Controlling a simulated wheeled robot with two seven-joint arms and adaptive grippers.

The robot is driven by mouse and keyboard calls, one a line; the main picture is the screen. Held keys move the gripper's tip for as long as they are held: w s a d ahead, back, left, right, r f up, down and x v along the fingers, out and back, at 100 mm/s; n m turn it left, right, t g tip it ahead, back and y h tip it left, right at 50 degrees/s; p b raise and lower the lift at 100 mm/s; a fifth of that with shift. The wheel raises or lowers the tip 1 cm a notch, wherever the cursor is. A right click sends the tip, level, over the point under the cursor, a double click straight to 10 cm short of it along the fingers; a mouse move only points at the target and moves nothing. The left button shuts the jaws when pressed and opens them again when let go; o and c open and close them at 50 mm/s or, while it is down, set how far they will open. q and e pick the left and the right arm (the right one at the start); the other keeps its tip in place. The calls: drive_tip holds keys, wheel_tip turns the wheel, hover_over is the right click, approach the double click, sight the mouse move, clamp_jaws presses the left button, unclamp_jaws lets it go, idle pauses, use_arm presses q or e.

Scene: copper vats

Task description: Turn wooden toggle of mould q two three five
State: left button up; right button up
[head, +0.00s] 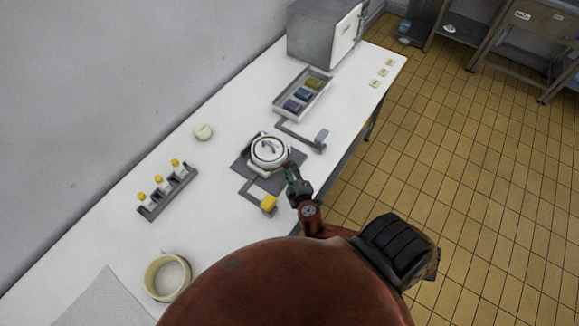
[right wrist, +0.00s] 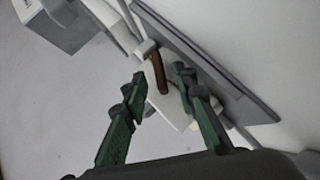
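A round white mould (head: 269,152) with a grey handle on its lid sits on a dark grey plate on the white table. Its label cannot be read. In the right wrist view a brown wooden toggle (right wrist: 158,72) stands on a white part (right wrist: 172,104). My right gripper (head: 291,172) is at the mould's near right side. In the right wrist view its green fingers (right wrist: 160,80) are apart, one on each side of the toggle, with gaps visible. The toggle is not distinguishable in the head view. My left gripper is not in view.
A yellow-ended lever (head: 268,203) and a grey-ended lever (head: 321,137) flank the mould. A tray (head: 280,106) of coloured blocks lies behind it. A rack (head: 153,212) of yellow-capped bottles is left, a cream ring-shaped container (head: 150,282) nearer. A grey box (head: 318,38) stands far back.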

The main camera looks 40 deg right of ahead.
drive_tip(key=shift+x, duration=1.3)
drive_tip(key=shift+c, duration=0.4)
clamp_jaws()
